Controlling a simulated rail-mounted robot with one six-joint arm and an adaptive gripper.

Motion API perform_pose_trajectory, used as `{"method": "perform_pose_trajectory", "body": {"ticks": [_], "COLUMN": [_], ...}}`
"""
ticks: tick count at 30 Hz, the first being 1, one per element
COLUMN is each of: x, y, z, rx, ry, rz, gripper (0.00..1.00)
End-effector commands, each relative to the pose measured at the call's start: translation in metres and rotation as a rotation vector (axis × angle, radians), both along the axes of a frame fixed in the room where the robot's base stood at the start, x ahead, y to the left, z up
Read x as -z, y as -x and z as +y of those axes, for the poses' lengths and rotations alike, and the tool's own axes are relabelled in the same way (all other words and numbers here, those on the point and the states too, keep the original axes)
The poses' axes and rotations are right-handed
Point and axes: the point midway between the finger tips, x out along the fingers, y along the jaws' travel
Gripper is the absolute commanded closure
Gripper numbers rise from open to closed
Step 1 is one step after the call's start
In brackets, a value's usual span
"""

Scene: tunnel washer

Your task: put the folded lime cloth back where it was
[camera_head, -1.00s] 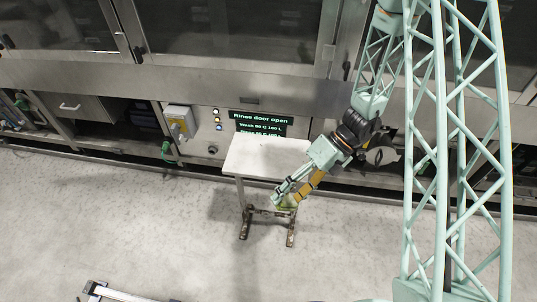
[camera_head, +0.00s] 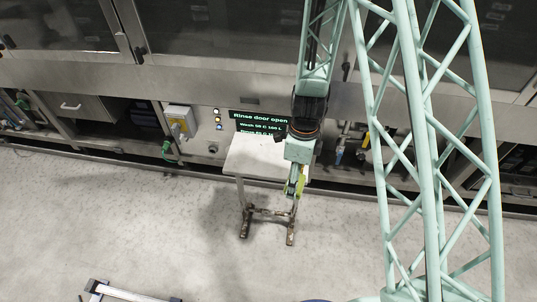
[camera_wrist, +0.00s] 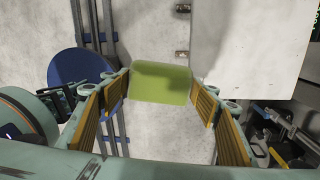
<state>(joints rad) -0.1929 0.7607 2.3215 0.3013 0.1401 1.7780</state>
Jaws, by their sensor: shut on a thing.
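The folded lime cloth (camera_wrist: 160,83) is held between the finger pads of my gripper (camera_wrist: 160,95) in the wrist view, and it looks like a flat, rounded block. In the head view my gripper (camera_head: 294,185) points down at the front right edge of a small white table, with a bit of the lime cloth (camera_head: 300,186) showing at its fingers. The cloth is in the air, with the floor behind it in the wrist view. Part of the cloth is hidden by the fingers in the head view.
The white table (camera_head: 250,158) has a bare top on its visible left part; it also fills the upper right of the wrist view (camera_wrist: 240,50). The washer front with a lit display (camera_head: 262,122) stands behind it.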

Motion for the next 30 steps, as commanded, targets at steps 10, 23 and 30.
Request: {"method": "perform_pose_trajectory", "body": {"ticks": [10,23,30], "x": [-0.013,-0.016,-0.016], "y": [-0.026,-0.032,-0.033], "z": [0.023,0.029,0.030], "rx": [-0.123,-0.151,-0.150], "ry": [0.018,0.021,0.020], "rz": [-0.069,-0.084,-0.084], "gripper": [0.54,0.54,0.54]}}
